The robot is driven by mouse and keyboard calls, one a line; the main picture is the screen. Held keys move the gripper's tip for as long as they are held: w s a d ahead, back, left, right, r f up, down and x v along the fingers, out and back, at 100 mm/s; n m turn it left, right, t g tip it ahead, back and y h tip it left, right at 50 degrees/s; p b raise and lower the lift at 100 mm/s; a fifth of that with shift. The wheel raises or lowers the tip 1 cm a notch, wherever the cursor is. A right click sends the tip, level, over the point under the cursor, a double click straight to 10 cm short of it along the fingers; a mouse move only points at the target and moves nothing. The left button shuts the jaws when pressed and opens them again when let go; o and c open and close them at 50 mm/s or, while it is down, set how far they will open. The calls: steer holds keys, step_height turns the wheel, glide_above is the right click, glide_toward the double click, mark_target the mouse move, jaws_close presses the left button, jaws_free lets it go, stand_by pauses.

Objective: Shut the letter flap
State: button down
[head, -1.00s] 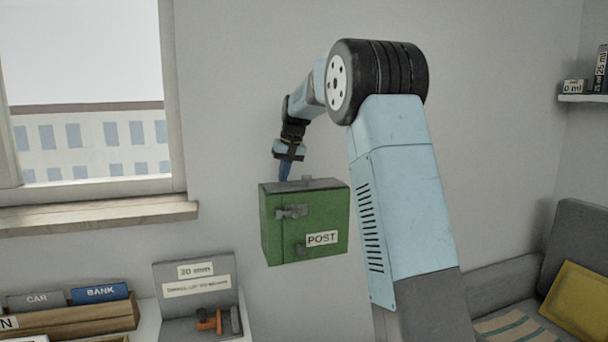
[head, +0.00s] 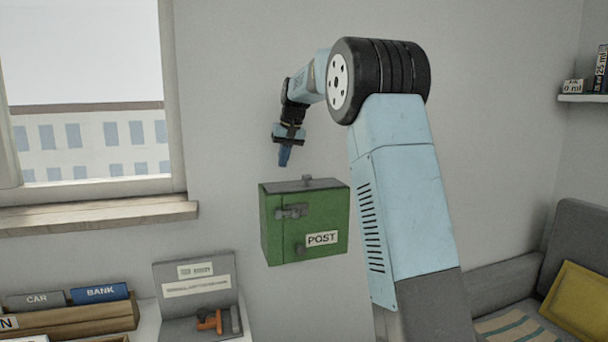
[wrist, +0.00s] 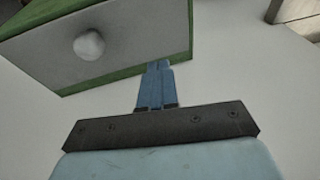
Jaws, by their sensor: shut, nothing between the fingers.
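The green post box (head: 325,217) with a "POST" label hangs on the wall in the head view. Its grey top flap (head: 320,186) lies flat across the box top, with a small knob (head: 307,180) on it. The wrist view shows the grey flap (wrist: 140,35) from above, with its pale round knob (wrist: 89,44) and a green rim around it. My gripper (head: 284,164) is shut and empty, a little above the box's left end. In the wrist view its blue fingers (wrist: 161,66) point towards the flap's edge. No gap shows under the flap.
A window sill (head: 100,216) is at the left. Below stand a wooden file holder (head: 75,315) and a grey display stand (head: 195,287) with orange parts. A sofa with a yellow cushion (head: 580,300) is at the right.

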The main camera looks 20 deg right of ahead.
steer(key=shift+r, duration=1.2)
steer(key=s+r+t, duration=0.1)
steer(key=s+r, duration=0.1)
steer(key=s, duration=2.4)
steer(key=s+f, duration=0.6)
steer(key=s, duration=0.5)
steer(key=s+f+t+h, duration=0.1)
steer(key=s+f, duration=0.5)
steer(key=s, duration=0.4)
steer(key=shift+s+f+t+h, duration=0.3)
steer(key=shift+s+f, duration=0.05)
steer(key=shift+d, duration=0.1)
